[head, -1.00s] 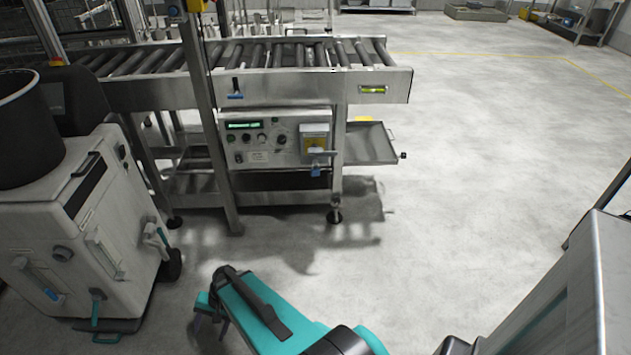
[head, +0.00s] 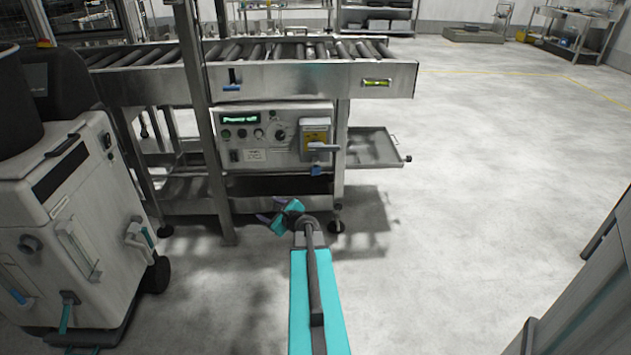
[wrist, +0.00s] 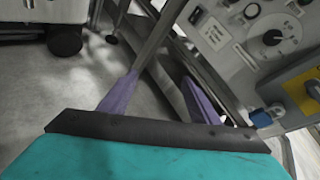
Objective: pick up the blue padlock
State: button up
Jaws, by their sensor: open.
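A roller conveyor (head: 250,75) runs above the panel. A steel post (head: 203,120) stands left of the panel, close to my gripper. A metal tray (head: 374,148) sticks out right of the switch. A white wheeled machine (head: 75,220) stands at the left.

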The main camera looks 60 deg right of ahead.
jog(key=s+d+r+m+h+b, duration=0.2)
jog(key=s+d+m, duration=0.3)
jog(key=d, duration=0.4)
jog(key=s+d+r+m+g+h+b, duration=0.1)
jog(key=s+d+r+m+h+b, duration=0.1)
jog(key=s+d, duration=0.6)
jog(key=d+m+h+b, duration=0.1)
jog(key=m+h, duration=0.1)
jog(key=shift+d+r+m+h, duration=0.3)
jog(key=shift+d+m, duration=0.05)
jog(key=shift+m, duration=0.05)
jog(key=b, duration=0.1)
send_near(316, 169)
jog(key=shift+d+r+x, duration=0.25)
jog(key=shift+r+x, duration=0.05)
jog(key=shift+x, duration=1.55)
jog(key=shift+s+f, duration=0.1)
jog(key=shift+f, duration=0.25)
jog(key=shift+d, duration=0.1)
jog(key=shift+b+x, duration=0.45)
jog(key=shift+x, duration=1.25)
jog(key=shift+w+d+f, duration=0.2)
jog(key=shift+w+d, duration=0.2)
jog(key=shift+w, duration=0.35)
